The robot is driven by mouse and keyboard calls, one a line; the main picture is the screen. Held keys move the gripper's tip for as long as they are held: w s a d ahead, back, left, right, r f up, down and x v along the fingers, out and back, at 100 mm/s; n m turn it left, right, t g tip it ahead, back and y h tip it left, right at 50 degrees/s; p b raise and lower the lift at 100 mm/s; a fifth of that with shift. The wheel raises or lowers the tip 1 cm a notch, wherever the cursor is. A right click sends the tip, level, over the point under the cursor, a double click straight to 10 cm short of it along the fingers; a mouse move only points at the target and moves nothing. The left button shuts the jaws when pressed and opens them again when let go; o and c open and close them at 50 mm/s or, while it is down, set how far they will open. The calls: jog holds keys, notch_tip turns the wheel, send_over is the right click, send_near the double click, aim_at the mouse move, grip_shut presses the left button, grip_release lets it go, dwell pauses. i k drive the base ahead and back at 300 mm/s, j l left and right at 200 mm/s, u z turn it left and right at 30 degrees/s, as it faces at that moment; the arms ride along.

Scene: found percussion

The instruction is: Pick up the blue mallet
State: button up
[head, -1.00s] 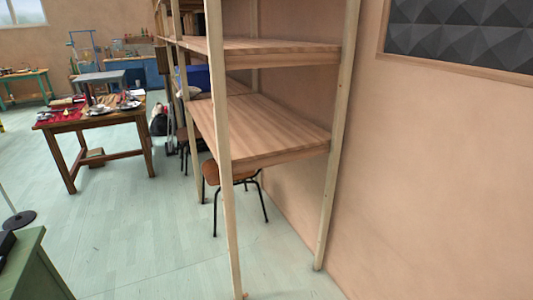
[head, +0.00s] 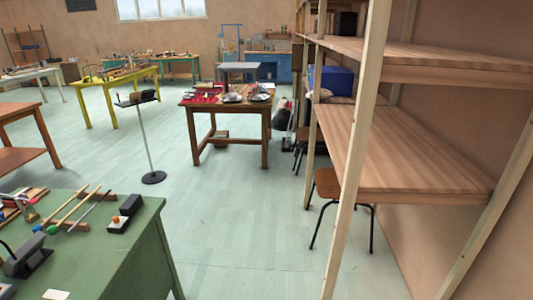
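Thin mallets with wooden sticks (head: 75,208) lie on the green table (head: 140,232) at the lower left of the head view. Small round heads show at their near ends: one looks blue (head: 37,228), and a green one (head: 52,230) sits close beside it. They are small, so I cannot be sure which stick belongs to the blue head. My gripper is not in view.
A tall wooden shelf (head: 420,150) stands close on the right, with a stool (head: 328,185) below it. A thin stand with a round black base (head: 153,177) and a brown table (head: 228,100) are farther back. Green floor (head: 240,230) between green table and shelf is clear.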

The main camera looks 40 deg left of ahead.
aim_at(38, 228)
jog(key=i+j+u, duration=0.25)
jog(key=u, duration=0.15)
jog(key=i+j+u, duration=0.15)
jog(key=u, duration=0.3)
jog(key=i+u, duration=0.4)
jog(key=i+l+u, duration=0.1)
jog(key=i+u, duration=0.3)
jog(key=i+l+u, duration=0.1)
jog(key=u, duration=0.35)
jog(key=i+u, duration=0.5)
jog(key=i+l+u, duration=0.2)
jog(key=i+u, duration=0.25)
jog(key=i+l+u, duration=0.3)
jog(key=u, duration=0.2)
